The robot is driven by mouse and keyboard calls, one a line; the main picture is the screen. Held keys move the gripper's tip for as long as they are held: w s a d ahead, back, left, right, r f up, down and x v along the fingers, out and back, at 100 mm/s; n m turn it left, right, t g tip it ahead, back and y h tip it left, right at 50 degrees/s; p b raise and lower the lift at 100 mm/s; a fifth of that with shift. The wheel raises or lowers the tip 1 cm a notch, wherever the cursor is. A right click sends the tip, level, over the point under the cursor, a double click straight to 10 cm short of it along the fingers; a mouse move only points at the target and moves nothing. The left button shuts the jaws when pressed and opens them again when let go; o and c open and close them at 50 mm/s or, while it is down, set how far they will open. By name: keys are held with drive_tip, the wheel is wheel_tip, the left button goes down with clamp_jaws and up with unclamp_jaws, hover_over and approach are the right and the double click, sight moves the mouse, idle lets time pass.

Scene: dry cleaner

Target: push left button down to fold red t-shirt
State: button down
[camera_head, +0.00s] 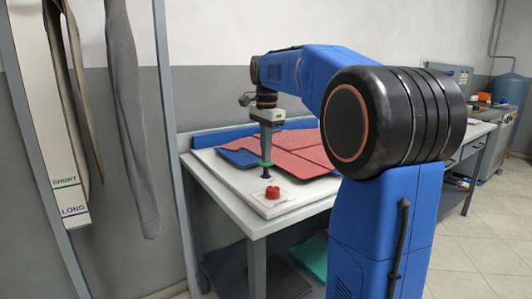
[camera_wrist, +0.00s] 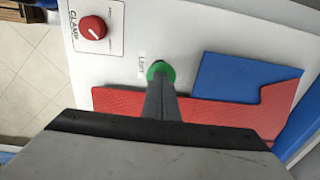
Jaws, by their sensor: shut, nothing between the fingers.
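The green button (camera_head: 266,163) tops a short black post on the white table, beside the folding boards. My gripper (camera_head: 266,158) is shut, points straight down and has its fingertips at the button's top. In the wrist view, my gripper (camera_wrist: 161,78) covers part of the green button (camera_wrist: 160,67). I cannot tell whether it touches or presses it. The black post shows below the green top. The red t-shirt (camera_head: 290,150) lies flat over the boards, with a blue panel (camera_head: 239,158) uncovered at its left. The shirt (camera_wrist: 115,101) and blue panel (camera_wrist: 235,78) also show in the wrist view.
A red knob (camera_head: 272,193) on a plate marked CLAMP stands near the white table's (camera_head: 222,187) front corner; it also shows in the wrist view (camera_wrist: 93,27). Open floor lies at right.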

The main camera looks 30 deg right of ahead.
sight(266, 165)
idle(0.3)
drive_tip(key=shift+f, duration=2.4)
drive_tip(key=shift+s+f, duration=0.1)
drive_tip(key=shift+f, duration=0.05)
wheel_tip(266, 165, up, 15)
drive_tip(key=shift+s+a+f, duration=0.15)
drive_tip(key=shift+s+a, duration=0.05)
drive_tip(key=shift+s, duration=0.05)
drive_tip(key=shift+s, duration=0.1)
